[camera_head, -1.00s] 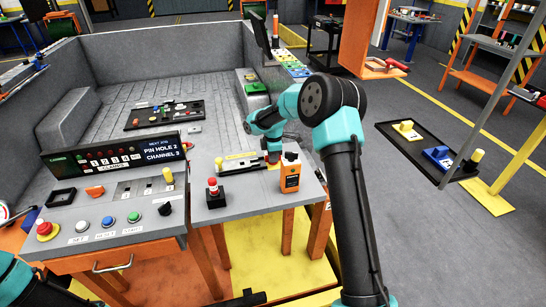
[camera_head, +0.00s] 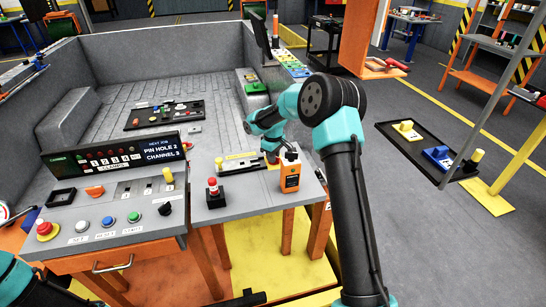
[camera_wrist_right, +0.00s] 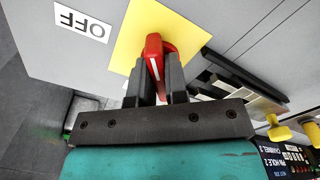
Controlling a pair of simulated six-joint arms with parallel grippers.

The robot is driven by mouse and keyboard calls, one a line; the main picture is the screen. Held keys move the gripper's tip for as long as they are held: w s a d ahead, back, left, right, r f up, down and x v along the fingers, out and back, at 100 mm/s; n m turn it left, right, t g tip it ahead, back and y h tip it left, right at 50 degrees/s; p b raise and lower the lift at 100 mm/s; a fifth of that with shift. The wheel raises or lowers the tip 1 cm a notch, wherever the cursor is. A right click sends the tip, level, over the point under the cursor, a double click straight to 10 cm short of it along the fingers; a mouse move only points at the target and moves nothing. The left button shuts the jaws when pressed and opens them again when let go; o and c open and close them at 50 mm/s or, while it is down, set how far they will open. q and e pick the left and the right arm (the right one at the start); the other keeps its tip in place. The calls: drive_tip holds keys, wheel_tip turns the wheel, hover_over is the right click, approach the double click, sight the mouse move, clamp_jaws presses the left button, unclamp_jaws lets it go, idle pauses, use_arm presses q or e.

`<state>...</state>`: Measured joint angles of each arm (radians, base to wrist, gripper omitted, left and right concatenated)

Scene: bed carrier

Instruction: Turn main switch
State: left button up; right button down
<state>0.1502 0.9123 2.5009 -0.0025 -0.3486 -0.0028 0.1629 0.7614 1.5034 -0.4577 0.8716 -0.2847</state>
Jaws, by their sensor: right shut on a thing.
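The main switch has a red handle (camera_wrist_right: 155,45) with a white line on it. It stands on a yellow plate (camera_wrist_right: 126,48) in the right wrist view. A white label reading OFF (camera_wrist_right: 82,20) is beside the plate, upside down in that view. My right gripper (camera_wrist_right: 157,80) is shut on the red handle, with one dark finger on each side. In the head view my right gripper (camera_head: 272,158) is at the right part of the console, behind an orange device, and the handle is hidden there. Part of my left arm shows at the lower left, but its gripper cannot be made out.
The orange and black device (camera_head: 290,172) stands close in front of my right gripper. A red-topped button post (camera_head: 214,190) and a yellow-knobbed slider (camera_head: 240,162) are to its left. The display panel (camera_head: 115,150) is further left. A black tray (camera_head: 425,150) is at the right.

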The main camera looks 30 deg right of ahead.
drive_tip(key=m, duration=0.3)
drive_tip(key=shift+m, duration=0.4)
drive_tip(key=m, duration=0.4)
idle(0.3)
drive_tip(key=c, duration=1.1)
unclamp_jaws()
drive_tip(key=shift+c, duration=0.2)
drive_tip(key=shift+r, duration=0.15)
wheel_tip(320, 180, up, 17)
